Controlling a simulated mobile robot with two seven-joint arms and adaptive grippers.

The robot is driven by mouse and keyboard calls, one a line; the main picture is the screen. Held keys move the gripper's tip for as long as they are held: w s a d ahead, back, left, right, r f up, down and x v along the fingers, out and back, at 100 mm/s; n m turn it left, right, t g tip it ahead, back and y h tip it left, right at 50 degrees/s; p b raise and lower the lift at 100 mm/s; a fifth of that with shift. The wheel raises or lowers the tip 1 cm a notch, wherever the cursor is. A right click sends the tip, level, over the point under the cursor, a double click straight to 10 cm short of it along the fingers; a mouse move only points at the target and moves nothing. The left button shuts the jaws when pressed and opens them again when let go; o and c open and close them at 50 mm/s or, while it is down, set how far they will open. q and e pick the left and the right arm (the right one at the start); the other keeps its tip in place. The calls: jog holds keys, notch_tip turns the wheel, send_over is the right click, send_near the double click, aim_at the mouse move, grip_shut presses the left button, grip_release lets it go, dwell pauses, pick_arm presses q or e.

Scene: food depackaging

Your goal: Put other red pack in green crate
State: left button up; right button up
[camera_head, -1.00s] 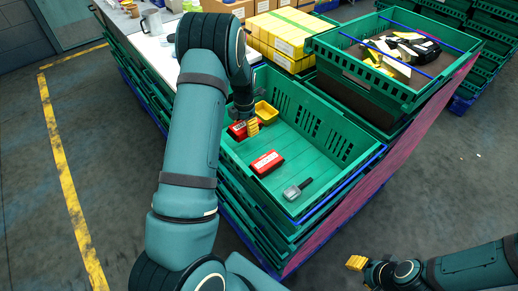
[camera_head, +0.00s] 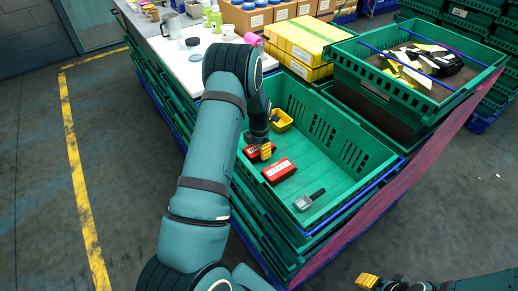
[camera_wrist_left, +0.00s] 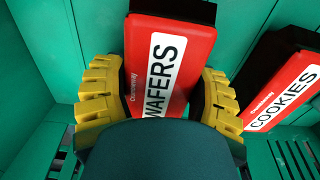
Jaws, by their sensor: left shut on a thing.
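A red pack with a black edge, labelled WAFERS (camera_wrist_left: 170,50), is between the yellow fingers of my left gripper (camera_wrist_left: 158,98) in the left wrist view. In the head view my left gripper (camera_head: 265,151) is inside the green crate (camera_head: 345,165), shut on this red pack (camera_head: 251,153) at the crate's left end. I cannot tell whether the pack touches the crate floor. A second red pack, labelled COOKIES (camera_wrist_left: 283,92), lies beside it on the floor, also seen in the head view (camera_head: 280,172). My right gripper (camera_head: 367,281) is at the bottom edge, away from the crate; its opening is unclear.
The crate also holds a yellow tub (camera_head: 282,122) and a grey item with a dark handle (camera_head: 309,200). A white table (camera_head: 193,70) with cups and bottles stands behind. Yellow boxes (camera_head: 300,45) and a raised green crate (camera_head: 372,77) border the far side.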

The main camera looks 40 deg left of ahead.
pick_arm(q)
jog(key=o, duration=1.3)
jog(key=shift+o, duration=0.2)
notch_tip(320, 180, up, 12)
jog(key=p, duration=0.3)
jog(key=shift+r, duration=0.15)
jog(key=shift+r, duration=0.1)
